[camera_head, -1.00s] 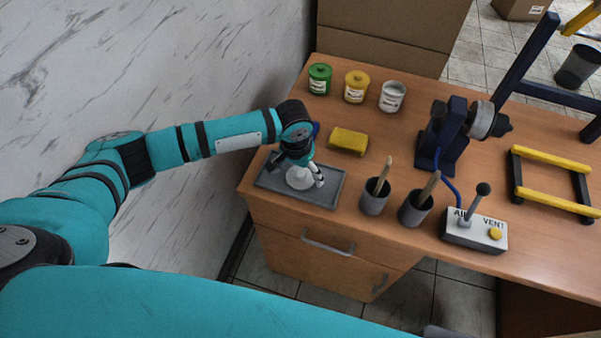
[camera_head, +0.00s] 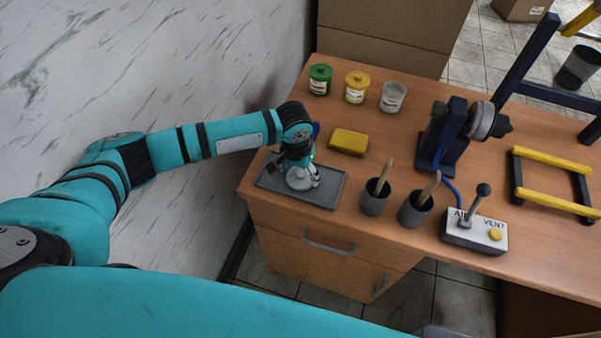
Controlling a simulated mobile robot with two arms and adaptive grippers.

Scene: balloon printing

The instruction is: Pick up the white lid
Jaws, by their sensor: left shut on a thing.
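The white lid (camera_head: 299,183) rests on the grey tray (camera_head: 331,198) at the left end of the workbench. My left gripper (camera_head: 301,174) points down over the tray and is shut on the lid. Its fingers cover part of the lid. The lid appears still at the level of the tray; any small gap beneath it cannot be told. My right gripper is not in view.
A yellow sponge (camera_head: 348,141) lies behind the tray. A green jar (camera_head: 320,79), a yellow jar (camera_head: 357,87) and a whitish jar (camera_head: 393,97) stand at the back. Two dark cups (camera_head: 374,202) with wooden-handled tools stand right of the tray, near a control box (camera_head: 474,232).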

